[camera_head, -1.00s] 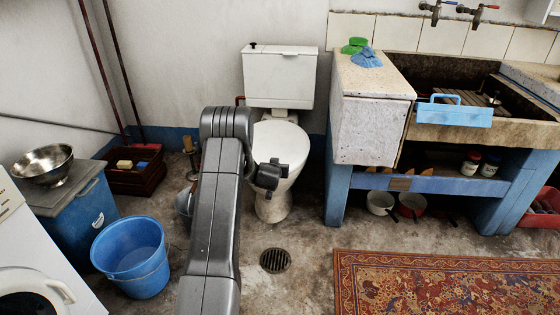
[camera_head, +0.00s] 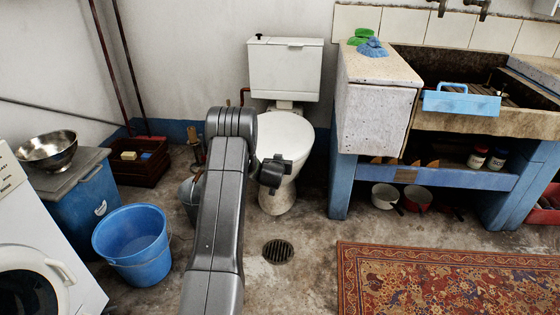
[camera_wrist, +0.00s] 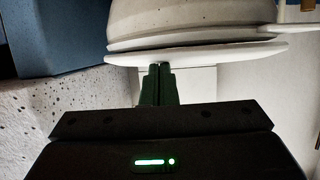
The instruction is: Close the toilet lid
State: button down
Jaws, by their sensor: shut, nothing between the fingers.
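The white toilet (camera_head: 277,196) stands against the back wall, below its cistern (camera_head: 285,72). Its lid (camera_head: 286,134) shows as a smooth white oval lying flat over the bowl. My gripper (camera_wrist: 158,70) is shut and empty, its dark fingertips close to the lid's edge in the wrist view. That view appears upside down, with the bowl (camera_wrist: 190,18) at the top and the thin lid edge (camera_wrist: 215,53) beneath it. I cannot tell whether the fingertips touch the lid. In the head view my gripper's dark body is in front of the toilet's left side and its fingertips are hidden.
A stone trough (camera_head: 470,117) and its speckled side block (camera_head: 375,115) stand right of the toilet. A blue bucket (camera_head: 135,255) is at left. A patterned rug (camera_head: 445,285) lies at front right. Bare floor surrounds the drain (camera_head: 277,251).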

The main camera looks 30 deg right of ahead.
jog(key=f, duration=0.2)
jog(key=s+f, duration=0.1)
jog(key=shift+a+f, duration=0.25)
jog(key=shift+a, duration=0.15)
jog(key=s+a+r+p, duration=0.4)
jog(key=s+a+r, duration=0.3)
jog(key=s+r, duration=0.1)
jog(key=shift+s+r, duration=0.2)
jog(key=shift+s, duration=0.4)
jog(key=shift+f, duration=0.1)
jog(key=f+b+x, duration=0.2)
jog(key=b+x, duration=0.1)
jog(key=x, duration=1.2)
jog(key=shift+s+a+f+b, duration=0.3)
jog(key=shift+s+a+f, duration=0.1)
jog(key=shift+s+a, duration=0.05)
jog(key=shift+s+y, duration=0.15)
jog(key=shift+y, duration=0.15)
